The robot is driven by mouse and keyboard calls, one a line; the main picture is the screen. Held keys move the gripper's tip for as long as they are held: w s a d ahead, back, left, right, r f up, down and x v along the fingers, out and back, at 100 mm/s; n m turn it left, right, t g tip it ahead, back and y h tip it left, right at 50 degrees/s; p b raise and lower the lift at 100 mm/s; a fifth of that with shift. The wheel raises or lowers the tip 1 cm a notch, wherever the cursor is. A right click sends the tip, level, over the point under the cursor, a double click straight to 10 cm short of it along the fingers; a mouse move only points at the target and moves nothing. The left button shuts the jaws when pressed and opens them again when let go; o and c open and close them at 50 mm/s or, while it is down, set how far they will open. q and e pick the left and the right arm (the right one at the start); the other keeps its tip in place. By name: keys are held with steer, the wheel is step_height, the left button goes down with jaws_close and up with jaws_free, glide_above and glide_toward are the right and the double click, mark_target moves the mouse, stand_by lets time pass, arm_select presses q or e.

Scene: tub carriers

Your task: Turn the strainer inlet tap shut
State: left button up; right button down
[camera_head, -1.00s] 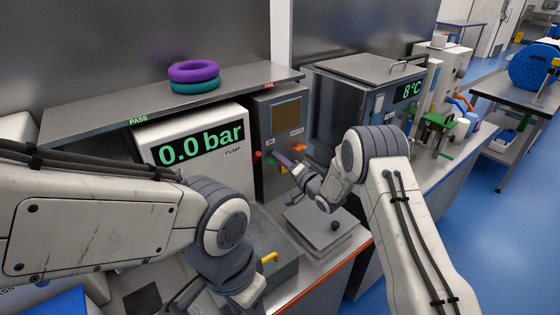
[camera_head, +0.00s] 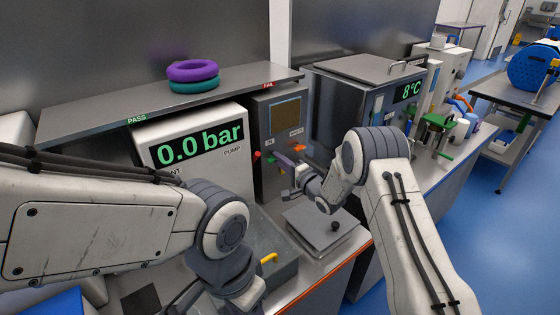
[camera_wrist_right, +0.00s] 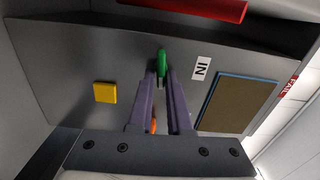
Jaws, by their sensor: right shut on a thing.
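The inlet tap is a small green lever (camera_wrist_right: 162,62) beside the IN label on a grey panel. In the right wrist view it stands between the fingertips of my right gripper (camera_wrist_right: 161,80), which are closed on it. In the head view the green tap (camera_head: 270,158) shows only as a small patch at the tips of the purple fingers (camera_head: 279,158). The fingers hide part of the lever, and its exact turn is hard to read. My left arm crosses the lower left of the head view; its gripper fingers do not show.
A pump (camera_head: 197,148) reading 0.0 bar stands left of the panel cabinet (camera_head: 264,105). A red knob (camera_head: 257,155) and an orange handle (camera_head: 299,147) are close to the fingers. A yellow square (camera_wrist_right: 105,92) sits on the panel. A shelf (camera_head: 105,113) runs above.

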steer(key=shift+f+m, duration=0.15)
steer(key=shift+m, duration=0.25)
stand_by(0.5)
stand_by(0.3)
steer(key=c, duration=0.9)
jaws_free()
steer(key=shift+a, duration=0.1)
steer(key=b+v, duration=0.2)
steer(key=v, duration=0.8)
steer(key=shift+s+d, duration=0.2)
